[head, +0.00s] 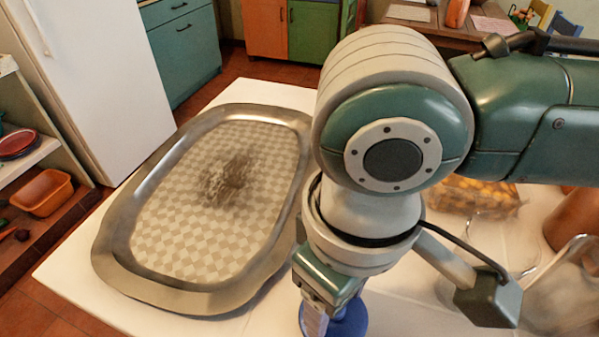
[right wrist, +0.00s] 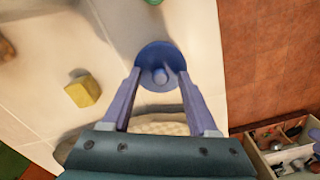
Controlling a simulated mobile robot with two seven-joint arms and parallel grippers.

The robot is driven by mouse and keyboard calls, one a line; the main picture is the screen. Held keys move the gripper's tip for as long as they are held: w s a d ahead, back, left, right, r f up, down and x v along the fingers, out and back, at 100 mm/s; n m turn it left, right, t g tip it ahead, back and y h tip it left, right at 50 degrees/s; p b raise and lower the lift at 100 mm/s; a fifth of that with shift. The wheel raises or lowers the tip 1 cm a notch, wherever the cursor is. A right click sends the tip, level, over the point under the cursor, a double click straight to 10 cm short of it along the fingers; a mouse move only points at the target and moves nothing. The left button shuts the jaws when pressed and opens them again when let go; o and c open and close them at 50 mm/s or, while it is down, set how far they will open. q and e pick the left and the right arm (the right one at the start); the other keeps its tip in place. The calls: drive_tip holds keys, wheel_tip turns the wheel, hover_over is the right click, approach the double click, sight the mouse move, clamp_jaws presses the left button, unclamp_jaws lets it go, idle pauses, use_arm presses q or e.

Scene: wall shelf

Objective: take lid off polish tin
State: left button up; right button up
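The polish tin shows as a round blue thing (head: 349,318) at the bottom of the head view, partly hidden behind my right gripper (head: 318,318). In the right wrist view a round blue lid (right wrist: 150,55) with a small raised knob (right wrist: 160,75) lies ahead of the gripper. The two fingers of my right gripper (right wrist: 160,76) are spread apart, with the knob between them. Their tips overlap the lid's sides in the picture; I cannot tell if they touch it. The tin's body under the lid is hidden. My left gripper is not in view.
A large metal tray (head: 110,255) with a checkered, dark-smudged middle lies on the white table (head: 255,92), left of my right arm. A yellow block (right wrist: 83,92) lies left of the lid in the wrist view. A bag of yellowish pieces (head: 478,196) and a glass jug (head: 570,285) stand right.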

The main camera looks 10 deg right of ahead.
clamp_jaws()
drive_tip(key=shift+r, duration=0.1)
idle(0.5)
